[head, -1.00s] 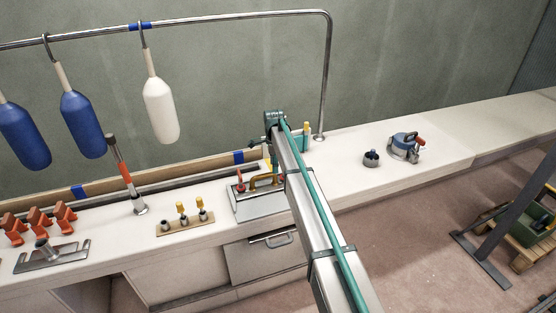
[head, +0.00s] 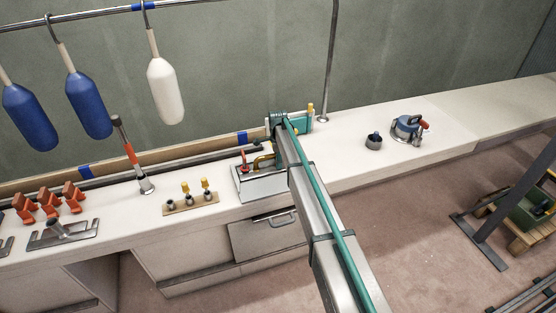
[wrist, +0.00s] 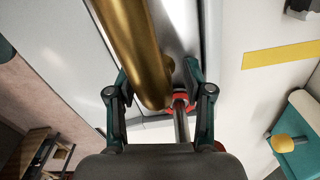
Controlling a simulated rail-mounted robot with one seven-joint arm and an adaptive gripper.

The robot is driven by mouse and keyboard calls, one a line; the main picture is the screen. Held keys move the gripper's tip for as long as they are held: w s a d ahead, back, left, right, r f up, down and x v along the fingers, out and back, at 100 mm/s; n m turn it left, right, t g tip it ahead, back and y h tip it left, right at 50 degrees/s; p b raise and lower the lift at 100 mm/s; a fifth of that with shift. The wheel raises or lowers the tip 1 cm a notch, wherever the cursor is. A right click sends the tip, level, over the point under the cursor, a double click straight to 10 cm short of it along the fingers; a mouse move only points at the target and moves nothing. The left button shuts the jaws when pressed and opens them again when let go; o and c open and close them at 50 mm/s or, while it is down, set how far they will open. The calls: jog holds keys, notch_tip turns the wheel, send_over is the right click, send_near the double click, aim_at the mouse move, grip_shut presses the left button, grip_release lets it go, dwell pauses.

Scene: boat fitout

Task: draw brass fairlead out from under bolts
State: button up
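The brass fairlead (head: 264,161) is a curved golden piece on a pale metal block (head: 262,184) on the bench, partly hidden by my arm in the head view. In the wrist view the fairlead (wrist: 130,45) is a thick golden tube running from the top down between my fingers. A grey bolt-like shaft with a red collar (wrist: 181,100) stands close to its rounded end. A red upright part (head: 243,161) shows beside the fairlead in the head view. My gripper (wrist: 156,72) has its teal fingers apart on either side of the tube, with a visible gap at right.
A wooden strip with yellow-topped pegs (head: 190,205) lies left of the block. A red-handled tool (head: 131,155) stands near it. A teal item (head: 302,122) is behind my arm. A blue device (head: 407,128) and dark cup (head: 374,141) stand right. Floats hang above.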

aim_at(286, 180)
grip_shut()
jog(key=shift+s+d, duration=0.1)
jog(key=shift+s, duration=0.1)
jog(key=shift+s+d+r, duration=0.1)
jog(key=shift+s+d, duration=0.5)
jog(key=shift+s, duration=0.8)
jog(key=shift+s+d+f, duration=0.1)
jog(key=shift+s+d, duration=0.45)
jog(key=shift+s, duration=0.9)
jog(key=shift+s+d+r, duration=0.1)
jog(key=shift+s+d, duration=0.5)
jog(key=shift+s, duration=0.8)
jog(key=shift+o, duration=0.6)
grip_release()
jog(key=shift+s, duration=0.1)
